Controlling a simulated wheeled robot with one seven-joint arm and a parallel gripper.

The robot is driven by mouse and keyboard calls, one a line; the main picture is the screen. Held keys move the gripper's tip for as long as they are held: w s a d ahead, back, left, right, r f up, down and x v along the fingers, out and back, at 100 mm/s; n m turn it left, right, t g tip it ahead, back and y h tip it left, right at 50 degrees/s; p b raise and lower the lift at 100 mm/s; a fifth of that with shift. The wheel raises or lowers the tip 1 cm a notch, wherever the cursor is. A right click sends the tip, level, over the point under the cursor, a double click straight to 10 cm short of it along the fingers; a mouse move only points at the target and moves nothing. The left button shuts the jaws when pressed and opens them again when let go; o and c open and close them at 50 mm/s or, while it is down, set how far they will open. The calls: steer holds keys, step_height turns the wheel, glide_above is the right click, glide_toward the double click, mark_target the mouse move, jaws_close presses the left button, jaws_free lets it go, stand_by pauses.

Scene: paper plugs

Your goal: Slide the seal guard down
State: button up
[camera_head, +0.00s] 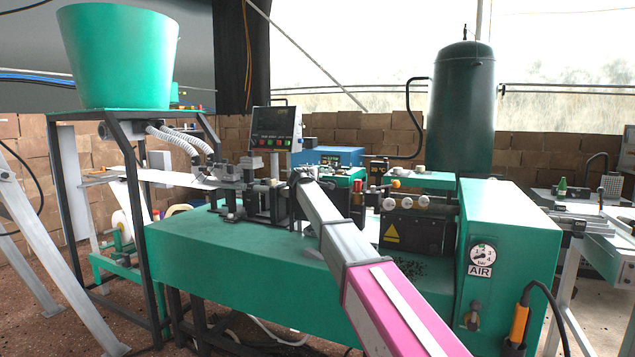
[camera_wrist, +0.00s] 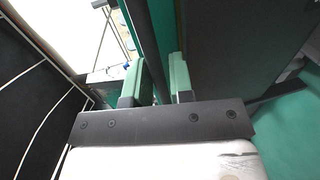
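My gripper (camera_wrist: 156,75) shows in the wrist view as two grey-green finger pads standing apart. A dark upright bar (camera_wrist: 146,22) runs in line with the gap between them; I cannot tell if the pads touch it. In the head view my grey and pink arm reaches to the middle of the green machine (camera_head: 230,250) and hides the gripper. I cannot single out the seal guard for certain. A dark panel with a yellow warning triangle (camera_head: 392,233) is on the machine's right part, right of my arm.
A control screen (camera_head: 273,122) stands behind the machine's middle. A green cabinet with an air gauge (camera_head: 482,256) rises at the right. A green hopper (camera_head: 118,55) on a frame is at the left, a dark tank (camera_head: 462,110) behind. The green top left of my arm is mostly bare.

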steer(key=shift+w, duration=0.2)
jaws_close()
step_height(320, 180, down, 7)
steer(key=shift+r, duration=0.2)
jaws_free()
